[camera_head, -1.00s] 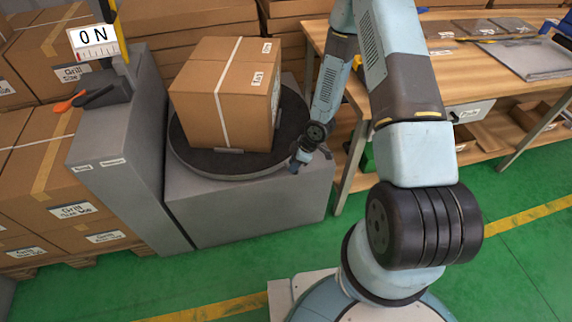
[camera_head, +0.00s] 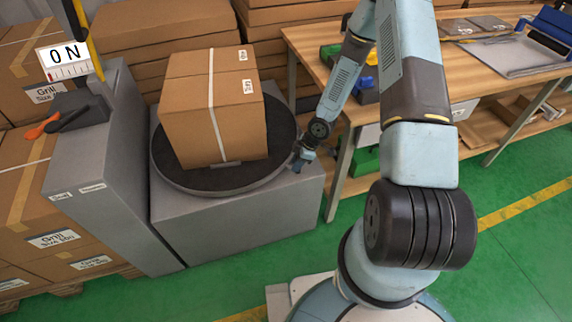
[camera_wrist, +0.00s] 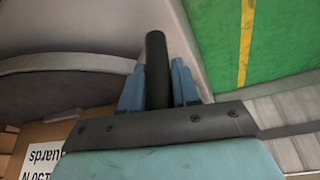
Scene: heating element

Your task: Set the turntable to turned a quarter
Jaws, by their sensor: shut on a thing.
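The turntable (camera_head: 281,135) is a dark round plate on a grey block, with its rim also at the left of the wrist view (camera_wrist: 65,64). A strapped cardboard box (camera_head: 212,118) stands on it, its front face slightly askew. My gripper (camera_head: 303,158) is at the turntable's right edge. In the wrist view, the blue fingers (camera_wrist: 158,88) are shut on a black upright handle (camera_wrist: 156,60) beside the rim. How the handle joins the turntable is hidden.
A grey cabinet with an ON sign (camera_head: 65,60) and an orange-handled lever (camera_head: 43,125) stands left of the turntable. A wooden workbench (camera_head: 310,45) is close behind my gripper on the right. Cartons stand behind and left. Green floor (camera_head: 500,270) is open in front.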

